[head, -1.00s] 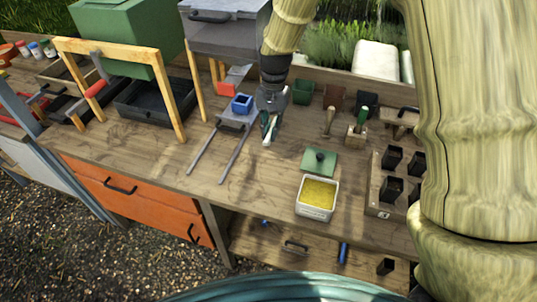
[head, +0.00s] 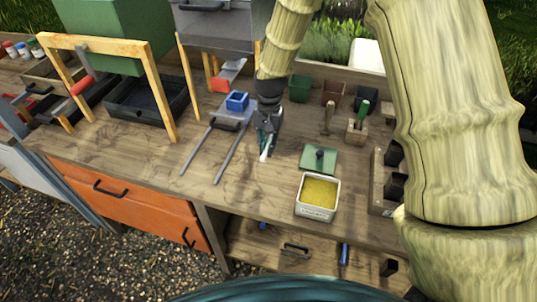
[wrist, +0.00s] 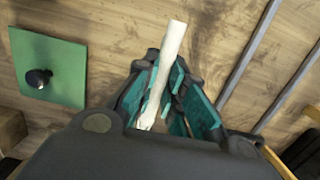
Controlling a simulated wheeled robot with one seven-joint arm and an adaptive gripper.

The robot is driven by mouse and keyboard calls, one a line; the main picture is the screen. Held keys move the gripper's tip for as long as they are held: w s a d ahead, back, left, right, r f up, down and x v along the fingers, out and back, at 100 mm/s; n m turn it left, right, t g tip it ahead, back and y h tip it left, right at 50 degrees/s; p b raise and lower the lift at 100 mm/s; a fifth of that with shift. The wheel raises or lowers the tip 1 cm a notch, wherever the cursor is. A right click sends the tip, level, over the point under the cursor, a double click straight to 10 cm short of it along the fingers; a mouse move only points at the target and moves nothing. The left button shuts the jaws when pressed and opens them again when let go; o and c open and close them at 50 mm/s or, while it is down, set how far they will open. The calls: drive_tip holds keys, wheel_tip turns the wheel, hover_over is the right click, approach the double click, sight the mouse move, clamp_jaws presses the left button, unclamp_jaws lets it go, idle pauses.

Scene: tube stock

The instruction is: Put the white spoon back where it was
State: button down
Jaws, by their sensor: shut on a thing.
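My gripper (head: 267,137) is shut on the white spoon (head: 265,153), just above or at the workbench top, to the right of the two metal rails. In the wrist view the spoon (wrist: 167,62) sticks out past the teal fingertips (wrist: 168,95), with its other end between the fingers. I cannot tell whether the spoon touches the wood. Its end inside the gripper is partly hidden.
A green lid with a dark knob (head: 319,158) and an open tin of yellow grains (head: 317,197) are to the right. A blue box (head: 237,101) sits by the metal rails (head: 193,152). Small pots and wooden-handled tools stand behind. Bare wood (head: 255,190) lies in front.

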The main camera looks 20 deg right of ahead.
sight(267, 164)
drive_tip(key=shift+s+f+p, duration=0.1)
drive_tip(key=shift+f+p, duration=0.7)
drive_tip(key=shift+f, duration=1.75)
drive_tip(key=shift+f, duration=0.15)
drive_tip(key=c, duration=1.5)
unclamp_jaws()
drive_tip(key=shift+r, duration=0.2)
drive_tip(key=shift+w+d+r+b, duration=0.2)
drive_tip(key=shift+r+b, duration=0.5)
drive_tip(key=shift+r, duration=1.25)
drive_tip(key=shift+w+d+r+b, duration=0.15)
drive_tip(key=shift+r+b, duration=0.55)
drive_tip(key=shift+r, duration=1.3)
drive_tip(key=shift+w+d+r+b, duration=0.15)
drive_tip(key=shift+r+b, duration=0.55)
drive_tip(key=shift+r, duration=1.25)
drive_tip(key=shift+a, duration=0.1)
